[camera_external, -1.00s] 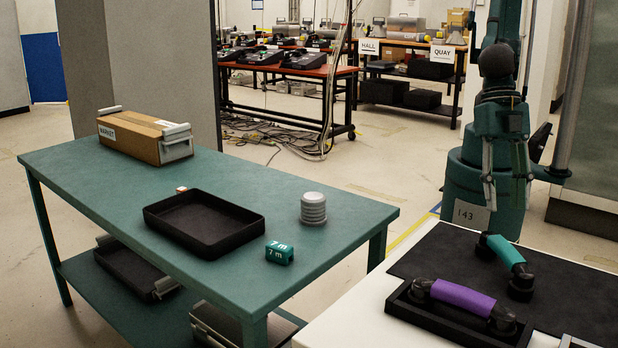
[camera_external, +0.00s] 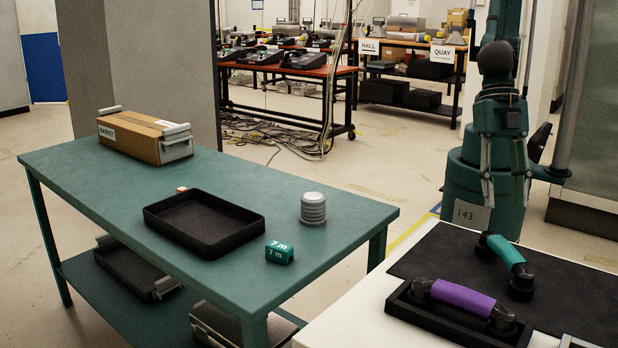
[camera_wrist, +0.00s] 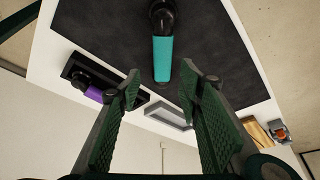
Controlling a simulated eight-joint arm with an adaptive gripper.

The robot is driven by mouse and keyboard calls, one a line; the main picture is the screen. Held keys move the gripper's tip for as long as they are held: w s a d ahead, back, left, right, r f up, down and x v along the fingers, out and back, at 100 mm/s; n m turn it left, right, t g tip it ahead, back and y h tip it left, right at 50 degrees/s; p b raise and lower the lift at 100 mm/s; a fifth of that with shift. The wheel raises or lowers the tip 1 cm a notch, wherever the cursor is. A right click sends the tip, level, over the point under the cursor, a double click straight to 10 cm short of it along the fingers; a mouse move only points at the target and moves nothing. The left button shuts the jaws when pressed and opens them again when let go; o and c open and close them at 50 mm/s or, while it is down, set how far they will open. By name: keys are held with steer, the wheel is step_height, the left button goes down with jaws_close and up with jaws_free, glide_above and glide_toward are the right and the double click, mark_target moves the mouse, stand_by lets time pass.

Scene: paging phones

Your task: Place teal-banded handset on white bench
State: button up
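The teal-banded handset (camera_external: 506,251), with black ends, lies on a black mat (camera_external: 580,285) on the white bench (camera_external: 355,312). It also shows in the wrist view (camera_wrist: 162,58), pointing away from me beyond the fingertips. My gripper (camera_external: 505,190) is above and behind it in the external view, fingers hanging down. In the wrist view my gripper (camera_wrist: 161,88) has its two green-padded fingers wide apart with nothing between them. The handset is apart from the fingers; its near end is in plain view.
A purple-banded handset (camera_external: 463,298) sits in a black tray (camera_external: 455,322) on the white bench. The green table (camera_external: 110,180) holds an empty black tray (camera_external: 215,243), a grey ribbed cylinder (camera_external: 313,208), a teal "7 m" block (camera_external: 279,253) and a MARKET box (camera_external: 135,137).

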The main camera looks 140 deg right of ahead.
steer(key=s+d+r+m+t+h, duration=0.1)
steer(key=s+d+r+m+t, duration=0.1)
steer(key=d+r+m, duration=0.2)
steer(key=s+d+r+m+t+h, duration=0.1)
steer(key=d+r+m, duration=0.3)
steer(key=d+r, duration=0.6)
steer(key=shift+s+d+r+m+t+h, duration=0.35)
steer(key=shift+s+d+h, duration=0.35)
steer(key=shift+d, duration=0.45)
steer(key=shift+o, duration=0.5)
steer(key=shift+a+f, duration=0.1)
steer(key=shift+f, duration=0.05)
steer(key=n+g+y, duration=0.3)
steer(key=n+g, duration=0.1)
steer(key=n, duration=0.5)
glide_above(499, 240)
steer(key=shift+m, duration=0.25)
steer(key=f, duration=1.1)
steer(key=d+f+b, duration=0.1)
steer(key=f, duration=0.5)
steer(key=shift+f, duration=0.35)
steer(key=shift+s+a+f, duration=0.1)
steer(key=shift+a+f, duration=0.35)
steer(key=shift+f, duration=0.05)
